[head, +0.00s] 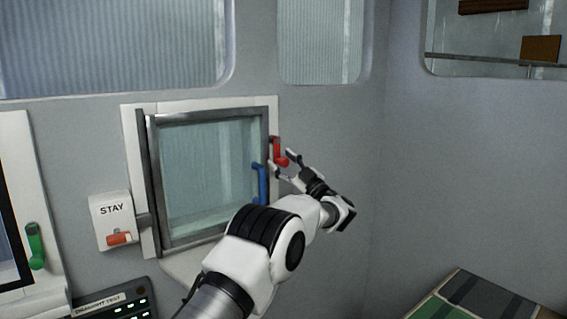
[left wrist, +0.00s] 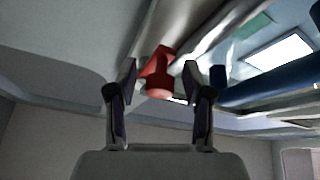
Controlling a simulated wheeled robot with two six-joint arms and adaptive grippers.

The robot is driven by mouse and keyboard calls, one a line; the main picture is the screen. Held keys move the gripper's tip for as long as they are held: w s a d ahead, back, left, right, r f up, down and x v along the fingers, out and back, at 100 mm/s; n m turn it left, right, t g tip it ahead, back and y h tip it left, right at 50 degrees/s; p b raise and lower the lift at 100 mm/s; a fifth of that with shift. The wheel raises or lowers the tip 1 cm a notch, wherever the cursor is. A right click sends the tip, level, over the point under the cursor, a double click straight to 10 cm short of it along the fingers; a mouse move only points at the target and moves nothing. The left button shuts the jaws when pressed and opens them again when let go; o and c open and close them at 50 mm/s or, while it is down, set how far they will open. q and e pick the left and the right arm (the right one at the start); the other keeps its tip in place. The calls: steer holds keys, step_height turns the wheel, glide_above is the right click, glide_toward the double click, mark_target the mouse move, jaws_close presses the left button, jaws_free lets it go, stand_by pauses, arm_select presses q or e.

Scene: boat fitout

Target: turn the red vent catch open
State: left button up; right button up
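The red vent catch (head: 276,150) is on the right edge of the vent window frame (head: 200,106), its lower end angled to the right. My left gripper (head: 283,165) is open at the lower end of the catch. In the left wrist view the red catch (left wrist: 159,75) stands between the two open fingertips (left wrist: 160,78), and I see a gap on each side. A blue handle (head: 259,183) is on the window just left of the catch; it also shows in the left wrist view (left wrist: 270,88). My right gripper is not in view.
A white STAY box (head: 111,222) with an orange-red switch is left of the window. A green catch (head: 36,245) is at the far left. A dark panel with green lights (head: 122,305) is below. The wall to the right is clear.

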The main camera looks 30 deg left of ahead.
arm_select(q)
steer(key=shift+s+d, duration=0.15)
steer(key=shift+d, duration=0.2)
steer(key=v, duration=1.1)
steer(key=shift+d, duration=0.2)
steer(key=shift+f, duration=0.15)
